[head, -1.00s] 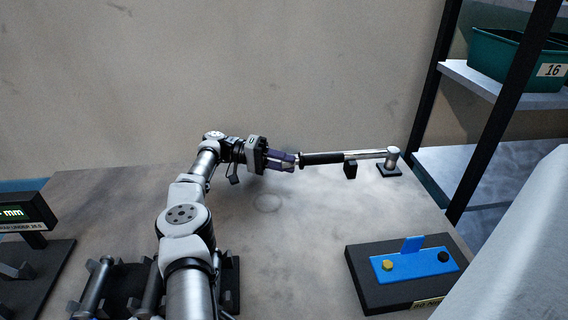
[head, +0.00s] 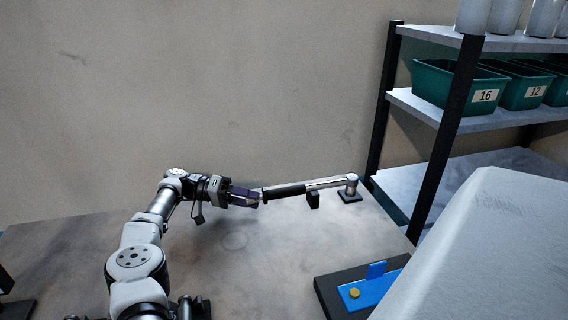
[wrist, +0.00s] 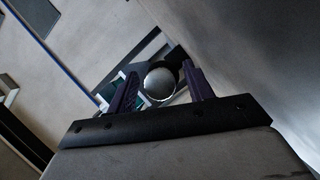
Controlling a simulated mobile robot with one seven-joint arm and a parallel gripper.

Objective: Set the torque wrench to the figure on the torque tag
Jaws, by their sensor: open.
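The torque wrench (head: 285,190) lies level above the bench, with a black grip on the left and a silver shaft. Its right end sits on a post with a dark base, and a small black block stands beneath the shaft. My gripper (head: 257,197) is at the free left end of the grip, with purple fingers in line with the wrench. In the wrist view the open fingers (wrist: 160,70) stand either side of a pale round end (wrist: 160,83), seemingly the wrench's handle end. Contact cannot be told. I see no legible torque tag or scale figure.
A dark block with a blue plate (head: 368,290) and yellow knob is at the front right. A large pale slanted surface (head: 490,240) fills the lower right. Shelves with green bins (head: 447,84) stand behind. The bench's middle (head: 240,260) is clear.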

